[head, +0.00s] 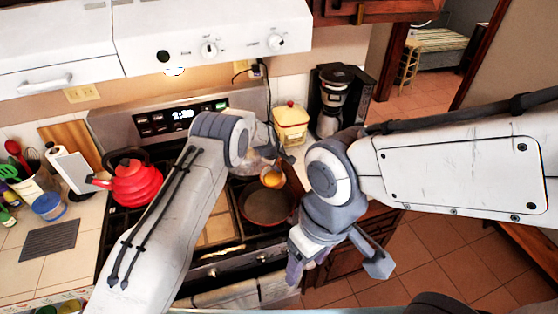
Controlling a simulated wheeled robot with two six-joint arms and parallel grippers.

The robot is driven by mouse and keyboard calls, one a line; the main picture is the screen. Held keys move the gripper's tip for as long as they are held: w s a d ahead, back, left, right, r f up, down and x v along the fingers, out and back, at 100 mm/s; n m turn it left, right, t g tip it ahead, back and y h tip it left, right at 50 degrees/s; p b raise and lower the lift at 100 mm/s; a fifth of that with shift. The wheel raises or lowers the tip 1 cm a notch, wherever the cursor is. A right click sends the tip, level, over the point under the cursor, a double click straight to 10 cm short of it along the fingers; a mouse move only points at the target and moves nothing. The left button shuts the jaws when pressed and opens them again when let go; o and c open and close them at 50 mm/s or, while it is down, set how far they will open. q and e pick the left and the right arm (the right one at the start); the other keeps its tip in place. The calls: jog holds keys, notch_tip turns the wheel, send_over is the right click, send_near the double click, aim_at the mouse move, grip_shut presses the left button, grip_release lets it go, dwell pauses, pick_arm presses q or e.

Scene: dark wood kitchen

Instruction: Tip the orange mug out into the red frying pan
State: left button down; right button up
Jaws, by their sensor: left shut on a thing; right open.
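The orange mug (273,178) is held above the back part of the red frying pan (265,212), which sits on the right side of the stove. My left gripper (266,162) is shut on the mug; my own wrist hides much of the grip. The mug looks tilted, but its exact angle and contents are too small to tell. My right gripper (337,264) is open and empty, pointing down to the right of the pan, in front of the cabinets.
A red kettle (135,182) stands on the stove's left side. A yellow-and-red canister (291,125) and a coffee maker (338,98) stand on the counter behind the pan. The range hood (210,30) overhangs the stove. Open tiled floor (440,265) lies at right.

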pick_arm(q)
jog(key=shift+s+a+r, duration=0.1)
jog(key=shift+a+r, duration=0.15)
jog(key=shift+a, duration=0.1)
jog(key=shift+w+d+f+t+b, duration=0.2)
jog(key=shift+t+b, duration=0.1)
jog(key=shift+b, duration=0.65)
jog(key=shift+r+t+b, duration=0.2)
jog(key=shift+t+b, duration=0.1)
jog(key=shift+b, duration=3)
jog(key=shift+s+a+t+h+b, duration=0.15)
jog(key=shift+s+t+h+b, duration=0.15)
jog(key=shift+b, duration=1.75)
jog(key=shift+r+b, duration=0.15)
jog(key=shift+b, duration=0.15)
